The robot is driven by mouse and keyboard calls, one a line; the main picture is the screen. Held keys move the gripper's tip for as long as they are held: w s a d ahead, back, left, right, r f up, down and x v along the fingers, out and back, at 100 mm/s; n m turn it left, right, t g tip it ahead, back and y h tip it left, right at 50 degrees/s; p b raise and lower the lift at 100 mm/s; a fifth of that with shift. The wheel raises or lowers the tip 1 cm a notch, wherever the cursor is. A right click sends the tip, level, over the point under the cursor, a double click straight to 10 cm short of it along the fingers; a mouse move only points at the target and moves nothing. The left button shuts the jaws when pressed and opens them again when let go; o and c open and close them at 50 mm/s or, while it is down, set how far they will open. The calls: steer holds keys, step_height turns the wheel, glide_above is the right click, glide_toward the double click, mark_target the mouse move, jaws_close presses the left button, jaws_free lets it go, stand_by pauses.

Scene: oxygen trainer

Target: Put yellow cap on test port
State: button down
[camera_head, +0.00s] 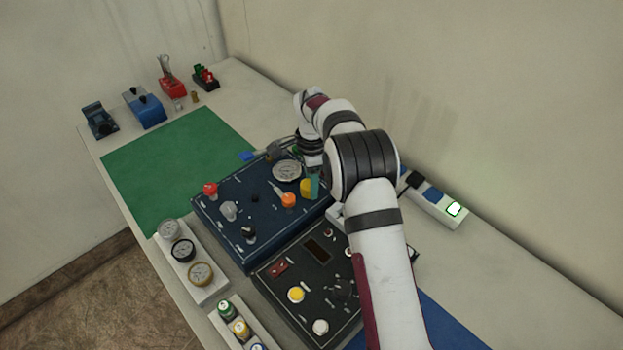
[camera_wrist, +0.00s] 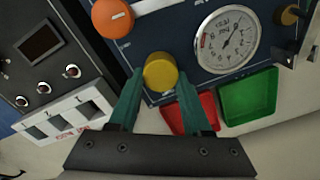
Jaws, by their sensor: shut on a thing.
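The yellow cap (camera_wrist: 160,73) is between the teal fingertips of my gripper (camera_wrist: 158,84), which is shut on it. In the head view the yellow cap (camera_head: 306,186) shows at the right side of the dark blue panel (camera_head: 238,222), with my gripper (camera_head: 314,187) beside it. The cap is over or at the panel's near edge in the wrist view, close to the orange knob (camera_wrist: 113,18) and the dial gauge (camera_wrist: 228,40). I cannot tell whether it touches the panel. I cannot make out the test port, which may be hidden under the cap.
A black panel (camera_head: 270,268) with knobs adjoins the blue one. In the wrist view, a red tray (camera_wrist: 192,114) and a green tray (camera_wrist: 248,97) lie beside the blue panel. A white strip with labelled slots (camera_wrist: 68,115) is at left. The green mat (camera_head: 178,162) is clear.

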steer(key=shift+f, duration=0.15)
steer(key=shift+c, duration=1.3)
jaws_free()
step_height(320, 180, up, 15)
steer(key=s+d+r+n, duration=0.2)
steer(key=s+d+r, duration=0.1)
steer(key=s+r, duration=0.25)
steer(key=s+d+n+y, duration=0.1)
steer(key=s+d+n, duration=0.2)
steer(key=s, duration=0.8)
steer(key=s+d+n, duration=0.2)
steer(key=s, duration=0.9)
steer(key=s+f+n, duration=0.2)
steer(key=s+f, duration=0.3)
steer(key=s, duration=0.5)
steer(key=shift+s+d+f+y, duration=0.25)
steer(key=shift+s+d+y, duration=0.05)
steer(key=shift+s+y, duration=0.1)
